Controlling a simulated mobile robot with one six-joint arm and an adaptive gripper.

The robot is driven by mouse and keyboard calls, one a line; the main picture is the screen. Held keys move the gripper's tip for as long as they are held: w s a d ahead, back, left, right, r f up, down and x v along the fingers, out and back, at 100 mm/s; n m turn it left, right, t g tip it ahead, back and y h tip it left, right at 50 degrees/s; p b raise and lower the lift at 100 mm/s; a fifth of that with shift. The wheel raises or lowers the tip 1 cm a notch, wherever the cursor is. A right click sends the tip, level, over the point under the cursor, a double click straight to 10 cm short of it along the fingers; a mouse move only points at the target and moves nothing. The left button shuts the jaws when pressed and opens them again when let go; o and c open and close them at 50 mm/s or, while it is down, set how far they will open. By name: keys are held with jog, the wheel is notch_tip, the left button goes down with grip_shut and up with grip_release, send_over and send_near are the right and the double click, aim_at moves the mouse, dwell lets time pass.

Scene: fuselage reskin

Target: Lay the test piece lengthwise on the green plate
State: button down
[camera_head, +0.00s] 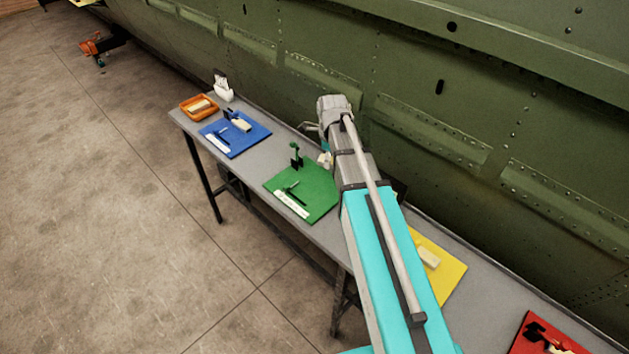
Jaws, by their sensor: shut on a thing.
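The green plate (318,200) lies on the grey bench, left of my arm. On it are a dark upright clamp-like piece with a green top (295,156), a small dark strip (294,190) and a white label (292,204). A small pale block (325,158) shows at its far right edge, partly behind my arm. My gripper (311,128) shows only in small part, left of the wrist and above the far edge of the green plate in the picture. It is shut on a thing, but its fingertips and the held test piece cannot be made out.
A blue plate (250,141), an orange tray (187,107) and a white holder (223,90) stand at the bench's far end. A yellow plate (450,270) and a red plate (527,340) lie nearer. The green riveted fuselage (480,90) rises close behind the bench (490,290).

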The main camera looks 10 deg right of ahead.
jog(key=n, duration=0.1)
jog(key=a+n, duration=0.1)
jog(key=n, duration=0.1)
jog(key=shift+w+a+r, duration=0.1)
jog(key=shift+w+a, duration=0.1)
jog(key=shift+a, duration=0.05)
jog(key=w+a+n, duration=0.1)
jog(key=a+n, duration=0.6)
jog(key=n, duration=0.7)
jog(key=a+r+n+p, duration=0.1)
jog(key=a+n, duration=0.7)
jog(key=n, duration=0.6)
jog(key=shift+w, duration=0.35)
jog(key=shift+d, duration=0.15)
